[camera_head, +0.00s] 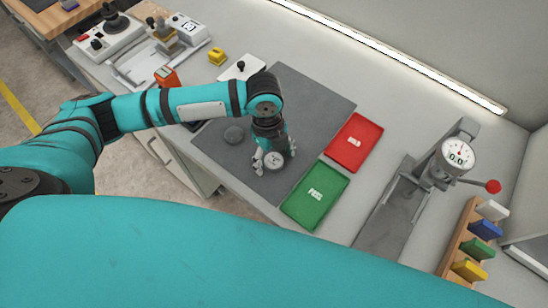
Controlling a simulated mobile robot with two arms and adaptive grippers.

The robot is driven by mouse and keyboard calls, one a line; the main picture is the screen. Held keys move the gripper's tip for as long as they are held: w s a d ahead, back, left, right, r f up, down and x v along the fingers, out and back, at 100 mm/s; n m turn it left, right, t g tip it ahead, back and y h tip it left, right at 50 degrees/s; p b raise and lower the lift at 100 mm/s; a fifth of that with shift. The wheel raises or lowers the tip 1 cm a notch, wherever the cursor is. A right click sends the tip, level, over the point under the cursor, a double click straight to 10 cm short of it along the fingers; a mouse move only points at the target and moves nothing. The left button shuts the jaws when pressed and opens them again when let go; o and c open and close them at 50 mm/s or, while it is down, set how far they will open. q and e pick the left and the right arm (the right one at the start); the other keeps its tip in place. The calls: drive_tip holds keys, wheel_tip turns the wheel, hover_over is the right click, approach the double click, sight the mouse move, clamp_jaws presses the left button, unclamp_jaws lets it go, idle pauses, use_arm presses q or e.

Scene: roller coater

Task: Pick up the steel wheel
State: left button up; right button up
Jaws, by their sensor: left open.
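A light grey, round metal piece with a pattern on its face, apparently the steel wheel (274,160), lies on the dark grey mat (312,95). My left gripper (272,159) points down over it, open, with its fingers around or close beside the wheel. I cannot tell whether they touch it. My right gripper is not in view.
A green tray (316,196) and a red tray (354,142) lie right of the gripper. A dial gauge stand (458,154) and a rack of coloured blocks (470,245) stand further right. An orange device (166,77) is at left. The mat's upper part is clear.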

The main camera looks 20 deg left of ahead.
use_arm(q)
drive_tip(key=shift+f, duration=0.25)
drive_tip(key=c, duration=1.3)
drive_tip(key=shift+r, duration=0.2)
